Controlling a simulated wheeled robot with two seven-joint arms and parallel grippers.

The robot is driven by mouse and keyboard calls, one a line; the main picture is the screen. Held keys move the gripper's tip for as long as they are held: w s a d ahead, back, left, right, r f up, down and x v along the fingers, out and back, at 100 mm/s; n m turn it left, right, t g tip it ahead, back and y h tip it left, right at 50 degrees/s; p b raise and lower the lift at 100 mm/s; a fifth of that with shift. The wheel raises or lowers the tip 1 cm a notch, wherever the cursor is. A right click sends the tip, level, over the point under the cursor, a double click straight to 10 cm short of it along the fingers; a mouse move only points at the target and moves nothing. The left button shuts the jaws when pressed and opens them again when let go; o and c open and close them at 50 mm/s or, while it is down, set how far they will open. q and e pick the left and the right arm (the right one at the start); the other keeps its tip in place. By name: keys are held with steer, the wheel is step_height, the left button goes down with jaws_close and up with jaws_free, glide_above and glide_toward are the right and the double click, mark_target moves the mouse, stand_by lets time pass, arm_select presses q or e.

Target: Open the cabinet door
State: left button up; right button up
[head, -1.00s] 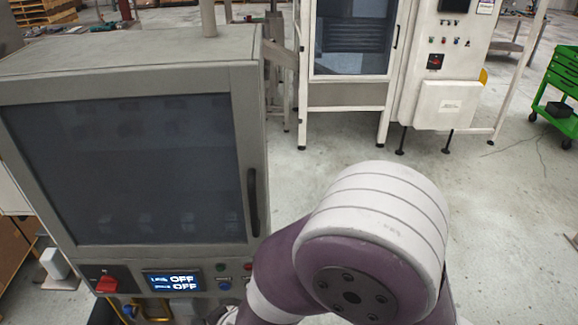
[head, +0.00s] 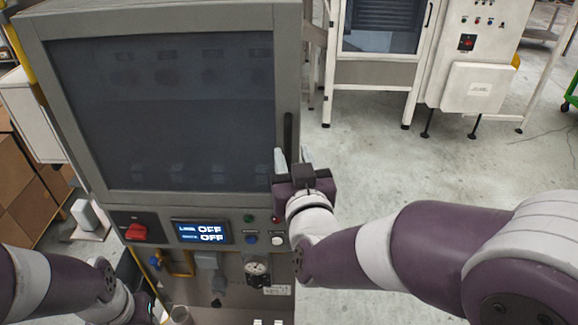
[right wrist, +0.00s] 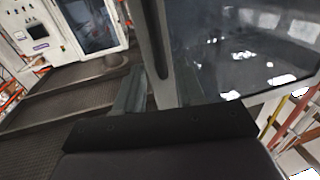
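The grey cabinet (head: 230,20) fills the left of the head view. Its door (head: 160,110) has a dark window in a grey frame and looks closed. A dark vertical handle (head: 288,130) sits on the door's right edge. I cannot tell whether a finger touches the handle. The right wrist view shows a finger (right wrist: 130,90) close to the grey frame and dark window. My left arm is at the lower left; its fingertips cannot be made out.
Below the door are a red switch (head: 136,232), a display reading OFF (head: 201,232), small buttons and a gauge (head: 257,268). A white cabinet (head: 375,72) stands behind to the right. The floor (head: 390,160) between is clear.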

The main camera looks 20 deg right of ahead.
mark_target(289, 144)
steer(key=shift+w+d+r+p, duration=0.1)
steer(key=shift+w+r+p, duration=0.1)
steer(key=shift+w+p, duration=0.3)
steer(key=shift+w+d+r+p, duration=0.1)
steer(key=shift+w+r+p, duration=0.05)
steer(key=shift+w+p, duration=0.35)
steer(key=w, duration=0.3)
steer(key=shift+f+p, duration=0.15)
steer(key=shift+p, duration=0.25)
steer(key=shift+w+f, duration=0.15)
steer(key=shift+w, duration=0.25)
steer(key=shift+s, duration=0.2)
steer(key=shift+c, duration=0.7)
jaws_close()
